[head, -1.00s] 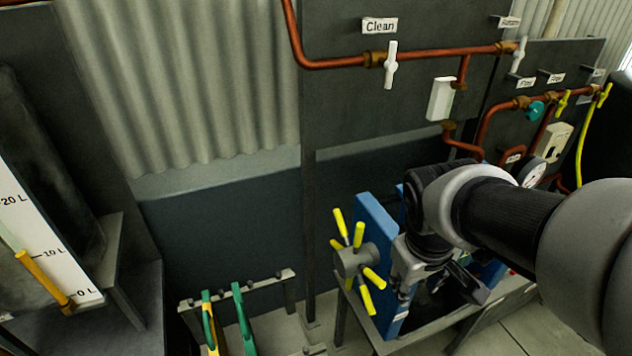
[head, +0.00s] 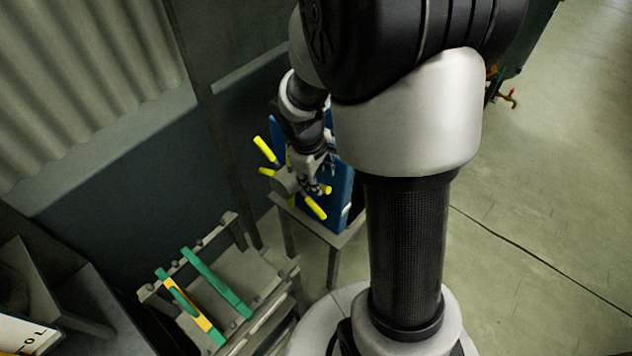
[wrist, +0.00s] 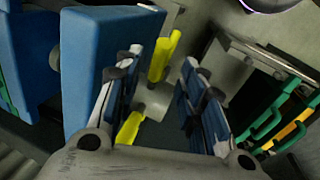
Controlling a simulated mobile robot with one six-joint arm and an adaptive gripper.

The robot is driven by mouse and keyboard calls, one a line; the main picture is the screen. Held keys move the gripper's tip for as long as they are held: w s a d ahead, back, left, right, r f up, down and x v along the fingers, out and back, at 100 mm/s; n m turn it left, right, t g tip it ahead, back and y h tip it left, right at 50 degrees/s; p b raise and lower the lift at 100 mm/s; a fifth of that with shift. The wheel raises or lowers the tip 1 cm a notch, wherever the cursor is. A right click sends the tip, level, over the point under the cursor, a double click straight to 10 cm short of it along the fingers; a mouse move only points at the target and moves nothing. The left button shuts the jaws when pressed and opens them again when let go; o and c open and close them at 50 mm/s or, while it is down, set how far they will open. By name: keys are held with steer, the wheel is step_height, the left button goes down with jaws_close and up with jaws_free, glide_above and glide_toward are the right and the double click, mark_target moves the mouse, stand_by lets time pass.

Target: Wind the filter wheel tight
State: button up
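The filter wheel has a grey hub (head: 286,183) with several yellow handles (head: 315,208) around it. It sits in front of the blue filter press plate (head: 342,195). My gripper (head: 318,184) is at the wheel's right side, close to the handles. In the wrist view my gripper's fingers (wrist: 162,62) are spread apart. One yellow handle (wrist: 164,56) shows between the fingertips, and another lies lower, nearer the left finger. The grey hub (wrist: 154,101) shows between the fingers. I cannot tell whether a finger touches a handle.
The press rests on a grey stand (head: 338,240). A dark wall panel (head: 150,160) is behind. Open floor (head: 560,190) lies to the right.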

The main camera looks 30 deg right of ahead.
steer(key=b+x, duration=0.2)
steer(key=x, duration=0.5)
steer(key=shift+w, duration=0.1)
steer(key=shift+c, duration=0.4)
steer(key=shift+a, duration=0.1)
jaws_close()
